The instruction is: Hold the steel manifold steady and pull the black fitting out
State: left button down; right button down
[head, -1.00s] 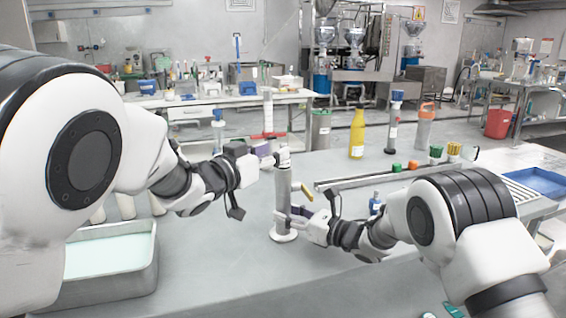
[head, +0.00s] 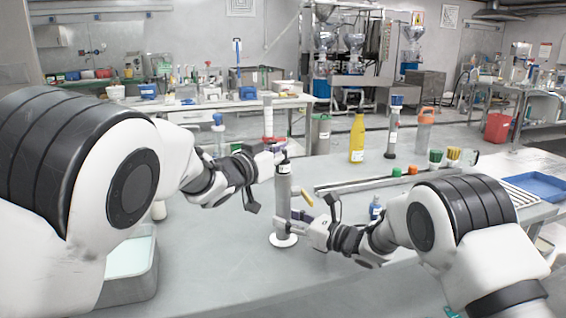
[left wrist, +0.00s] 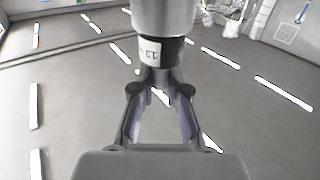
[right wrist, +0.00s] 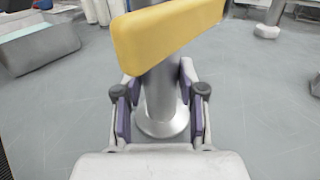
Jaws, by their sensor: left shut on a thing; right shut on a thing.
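The steel manifold (head: 283,200) is a grey upright cylinder on a round white base, standing on the bench. A yellow lever (head: 307,198) sticks out from its side. My right gripper (head: 288,223) is shut around the cylinder low down, just above the base, which also shows in the right wrist view (right wrist: 162,125). The black fitting (head: 284,162) is at the cylinder's top. My left gripper (head: 281,150) is shut on it. In the left wrist view the black fitting (left wrist: 172,50) adjoins the steel; I cannot tell whether a gap has opened.
A pale tray (head: 130,258) stands at the left, partly behind my left arm. A small blue bottle (head: 376,208) stands near my right wrist. A yellow bottle (head: 357,138) and a grey rail (head: 375,183) are farther back. The bench front is clear.

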pick_arm(q)
notch_tip(320, 180, up, 10)
jog(key=shift+r, duration=0.1)
pick_arm(e)
jog(key=c, duration=0.6)
grip_release()
jog(key=shift+d, duration=0.1)
